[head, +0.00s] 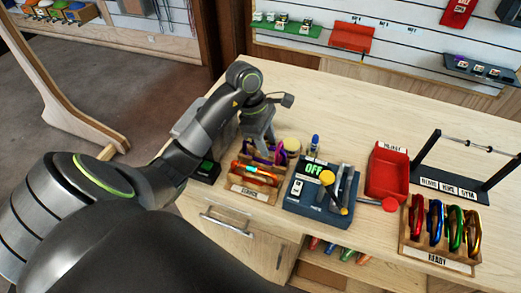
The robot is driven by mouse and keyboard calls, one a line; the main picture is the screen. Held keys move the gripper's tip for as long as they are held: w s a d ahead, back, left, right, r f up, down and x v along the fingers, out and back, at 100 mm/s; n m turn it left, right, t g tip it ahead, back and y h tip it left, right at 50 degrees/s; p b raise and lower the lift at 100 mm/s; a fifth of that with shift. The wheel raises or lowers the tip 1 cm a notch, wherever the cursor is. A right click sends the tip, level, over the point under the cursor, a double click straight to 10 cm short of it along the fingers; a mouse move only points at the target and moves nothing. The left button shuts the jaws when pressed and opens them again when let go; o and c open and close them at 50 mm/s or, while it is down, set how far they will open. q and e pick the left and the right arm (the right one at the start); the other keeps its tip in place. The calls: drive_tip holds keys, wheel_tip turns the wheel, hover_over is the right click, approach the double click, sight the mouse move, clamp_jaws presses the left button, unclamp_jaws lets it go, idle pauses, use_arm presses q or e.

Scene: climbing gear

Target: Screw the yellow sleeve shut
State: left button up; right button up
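A wooden rack (250,192) with a label on its front holds orange-red and purple carabiners (258,174) at the left of the workbench. My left gripper (263,146) points down over the back of this rack, at or just above the purple carabiner. The fingers are small and partly hidden, so I cannot tell whether they are open or touching it. A yellow sleeve cannot be made out clearly on the carabiners. My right gripper is not in view.
A red tray (387,172), a READY rack (438,258) with several coloured carabiners and a black bar stand (474,194) are at right. The bench's back is clear.

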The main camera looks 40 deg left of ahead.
use_arm(q)
drive_tip(key=shift+f+b, duration=0.35)
drive_tip(key=shift+f, duration=0.1)
drive_tip(key=shift+s, duration=0.1)
drive_tip(key=shift+s+d+p, duration=0.15)
drive_tip(key=shift+s+p, duration=0.15)
drive_tip(key=shift+s, duration=0.3)
wheel_tip(320, 180, up, 3)
drive_tip(key=p, duration=0.3)
drive_tip(key=shift+d, duration=0.1)
drive_tip(key=shift+w+f, duration=0.1)
drive_tip(key=shift+w, duration=0.05)
drive_tip(key=shift+w+a+b, duration=0.2)
drive_tip(key=shift+w+b, duration=0.15)
drive_tip(key=shift+w, duration=0.2)
idle(0.3)
